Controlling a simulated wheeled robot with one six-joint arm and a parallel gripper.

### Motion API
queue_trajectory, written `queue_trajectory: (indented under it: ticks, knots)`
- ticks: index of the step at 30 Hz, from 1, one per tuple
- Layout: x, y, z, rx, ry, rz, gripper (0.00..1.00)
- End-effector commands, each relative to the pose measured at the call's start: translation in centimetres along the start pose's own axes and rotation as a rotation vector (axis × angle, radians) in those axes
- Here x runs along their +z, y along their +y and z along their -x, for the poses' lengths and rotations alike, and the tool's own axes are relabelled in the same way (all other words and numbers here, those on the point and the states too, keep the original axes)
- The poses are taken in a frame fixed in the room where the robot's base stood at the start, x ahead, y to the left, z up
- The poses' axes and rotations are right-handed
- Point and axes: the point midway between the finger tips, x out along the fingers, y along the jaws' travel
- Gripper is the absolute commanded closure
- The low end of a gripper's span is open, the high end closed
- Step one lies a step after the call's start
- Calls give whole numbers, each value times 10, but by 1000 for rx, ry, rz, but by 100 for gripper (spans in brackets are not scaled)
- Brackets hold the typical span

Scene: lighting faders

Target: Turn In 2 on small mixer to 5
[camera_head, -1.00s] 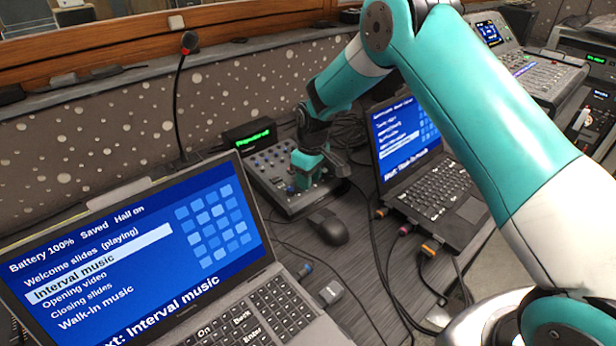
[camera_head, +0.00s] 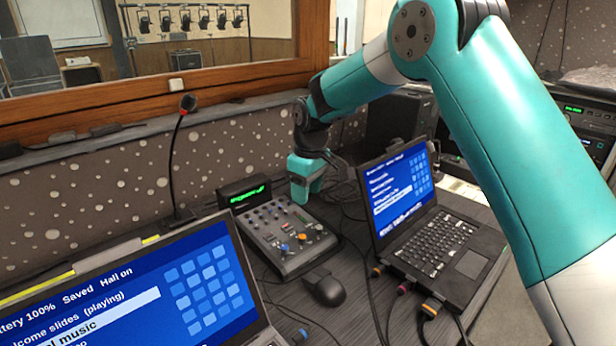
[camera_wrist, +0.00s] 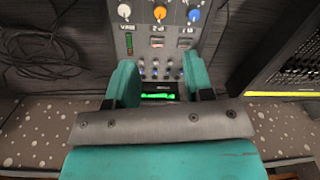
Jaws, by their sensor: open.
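The small mixer (camera_head: 262,228) is a grey box with knobs on the desk between the two laptops. In the wrist view its panel (camera_wrist: 143,45) shows a white knob (camera_wrist: 124,10), an orange knob (camera_wrist: 160,12) and a blue knob (camera_wrist: 194,15), with small labels below. I cannot tell surely which knob is In 2 or read its setting. My gripper (camera_head: 302,196) has teal fingers and is by the mixer's back right corner in the head view. In the wrist view my gripper (camera_wrist: 160,68) is open and empty, its fingers apart over the mixer's rear end.
A small box with a green display (camera_head: 244,194) stands behind the mixer. A black mouse (camera_head: 325,288) lies in front. A gooseneck microphone (camera_head: 187,104) rises at the left. Laptops stand left (camera_head: 190,290) and right (camera_head: 440,235), with cables around the right one.

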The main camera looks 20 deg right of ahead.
Motion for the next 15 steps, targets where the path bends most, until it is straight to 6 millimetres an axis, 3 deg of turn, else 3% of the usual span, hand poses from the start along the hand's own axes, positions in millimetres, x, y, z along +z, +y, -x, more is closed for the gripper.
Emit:
queue_trajectory:
  ticks: [6, 15]
  knots:
    - [0, 0, 32, 0, 0, -1, 52]
    - [0, 0, 39, 0, -1, -1, 52]
